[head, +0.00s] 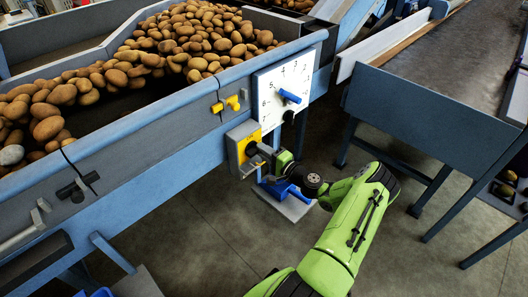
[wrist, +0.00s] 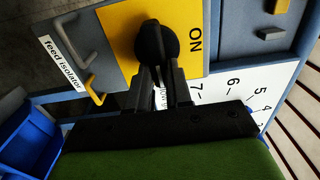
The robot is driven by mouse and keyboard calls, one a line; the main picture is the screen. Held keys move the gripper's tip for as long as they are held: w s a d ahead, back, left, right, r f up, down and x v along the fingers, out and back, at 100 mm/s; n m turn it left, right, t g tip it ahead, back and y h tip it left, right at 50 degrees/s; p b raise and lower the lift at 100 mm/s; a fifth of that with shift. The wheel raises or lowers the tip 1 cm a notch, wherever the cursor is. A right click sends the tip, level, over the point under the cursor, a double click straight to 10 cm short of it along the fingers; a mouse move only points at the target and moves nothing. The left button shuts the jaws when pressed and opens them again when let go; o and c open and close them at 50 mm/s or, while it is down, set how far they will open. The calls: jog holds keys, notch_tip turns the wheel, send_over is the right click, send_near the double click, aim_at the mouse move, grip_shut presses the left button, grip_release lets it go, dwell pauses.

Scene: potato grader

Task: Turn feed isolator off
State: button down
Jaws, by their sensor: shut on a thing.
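The feed isolator (head: 238,146) is a grey box with a yellow plate on the side of the blue potato hopper, left of centre in the head view. In the wrist view its yellow plate (wrist: 118,38) bears the word ON to the right of a black rotary knob (wrist: 155,38). A white label (wrist: 60,64) there reads "feed isolator". My gripper (wrist: 158,72) is shut on the black knob, with its two dark fingers on either side of the grip. In the head view my gripper (head: 262,154) and arm hide most of the knob.
A white dial plate (head: 284,88) with a blue pointer sits just above right of the isolator. A yellow handle (head: 233,102) is above it. A grey and yellow hasp (wrist: 78,58) stands out beside the plate. A blue bin (wrist: 28,140) is close below.

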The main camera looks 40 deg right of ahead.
jog(key=c, duration=1)
grip_release()
jog(key=shift+c, duration=0.2)
jog(key=s+p, duration=0.2)
jog(key=s, duration=1.3)
jog(key=shift+s+d, duration=0.2)
jog(key=shift+s, duration=0.2)
